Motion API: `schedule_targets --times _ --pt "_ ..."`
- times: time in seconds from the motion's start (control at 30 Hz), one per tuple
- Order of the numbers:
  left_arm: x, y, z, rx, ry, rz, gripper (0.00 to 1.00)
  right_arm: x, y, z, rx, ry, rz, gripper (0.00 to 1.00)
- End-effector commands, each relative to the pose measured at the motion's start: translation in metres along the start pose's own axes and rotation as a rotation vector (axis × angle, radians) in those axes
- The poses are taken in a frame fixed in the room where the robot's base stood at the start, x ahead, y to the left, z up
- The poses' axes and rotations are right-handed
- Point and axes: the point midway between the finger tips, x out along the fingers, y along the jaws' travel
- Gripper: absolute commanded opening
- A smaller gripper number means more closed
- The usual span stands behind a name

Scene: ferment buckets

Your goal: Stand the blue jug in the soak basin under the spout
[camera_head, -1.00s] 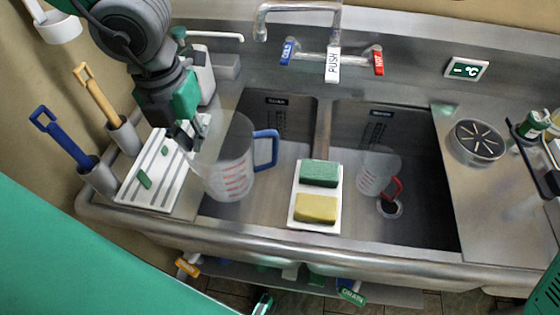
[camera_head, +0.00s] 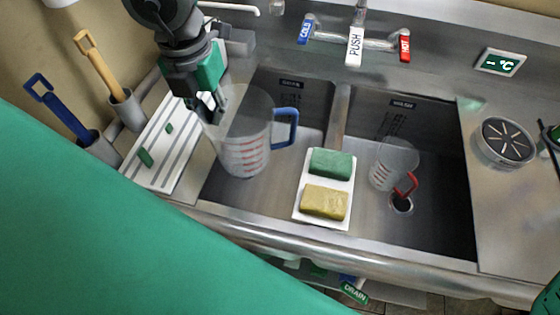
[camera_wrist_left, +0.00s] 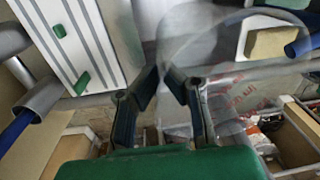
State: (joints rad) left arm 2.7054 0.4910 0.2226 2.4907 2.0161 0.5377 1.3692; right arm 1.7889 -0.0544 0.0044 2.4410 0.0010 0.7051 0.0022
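The blue jug (camera_head: 245,146) is clear, with red marks and a blue handle (camera_head: 286,128) at its right. It looks roughly upright over the left basin (camera_head: 300,135); I cannot tell whether its bottom touches the basin. My left gripper (camera_head: 211,112) is at the jug's left upper edge, shut on its wall. In the left wrist view the fingertips (camera_wrist_left: 166,78) sit close together at the clear jug wall (camera_wrist_left: 235,60). The spout's tip (camera_head: 277,7) shows at the top edge, above the left basin; most of it is out of frame.
A white tray with a green sponge (camera_head: 331,162) and a yellow sponge (camera_head: 325,202) lies over the divider. A red-handled jug (camera_head: 392,162) is in the right basin. A striped white rack (camera_head: 165,140) and tool holders stand left. Tap levers (camera_head: 355,44) are behind.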

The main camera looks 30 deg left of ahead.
Motion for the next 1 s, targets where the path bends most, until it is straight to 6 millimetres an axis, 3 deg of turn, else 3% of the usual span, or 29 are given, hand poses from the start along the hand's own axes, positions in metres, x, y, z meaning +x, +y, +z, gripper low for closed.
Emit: schedule_targets --times 0.27,0.6,0.8,1.0 --pt "0.035 0.002 -0.001 0.0 0.0 0.001 0.0 0.034 -0.001 0.002 0.0 0.001 0.0 0.4" --pt "0.091 0.004 -0.001 0.0 -0.001 0.003 0.0 0.089 -0.001 0.004 0.0 0.0 0.0 0.4" --pt "0.109 0.006 -0.001 -0.001 -0.001 0.0 0.0 0.106 -0.001 0.005 0.0 0.001 0.0 0.4" --pt "0.114 0.005 0.007 -0.001 -0.001 0.0 0.0 0.109 -0.001 0.005 0.0 0.001 0.0 0.4"
